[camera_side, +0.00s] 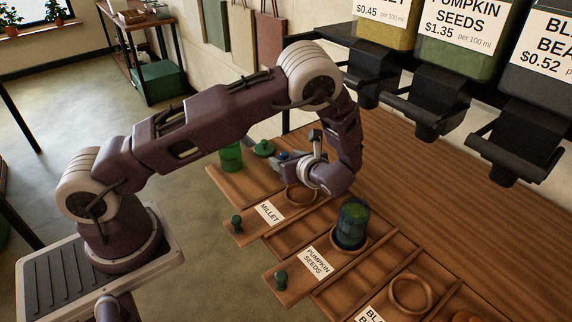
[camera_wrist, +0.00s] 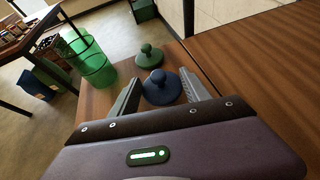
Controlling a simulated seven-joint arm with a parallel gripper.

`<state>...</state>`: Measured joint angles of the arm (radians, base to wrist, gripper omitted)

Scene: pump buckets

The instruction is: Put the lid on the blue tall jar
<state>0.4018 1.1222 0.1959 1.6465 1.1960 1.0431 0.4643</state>
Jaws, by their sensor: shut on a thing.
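The blue tall jar (camera_side: 352,225) stands upright in a wooden ring on the tray section labelled pumpkin seeds, with green contents inside. My gripper (camera_side: 284,157) is at the far left part of the wooden counter, behind and left of the jar. It is shut on the blue lid (camera_wrist: 162,87), a round disc with a knob, which lies between the two fingers in the wrist view. In the side view the lid is mostly hidden by the gripper. I cannot tell whether the lid touches the wood.
A green lid (camera_wrist: 148,55) lies just beyond the blue one. A green jar (camera_wrist: 97,66) stands left of it. Empty wooden rings (camera_side: 410,293) sit along the counter. Black dispensers (camera_side: 432,110) overhang the back right.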

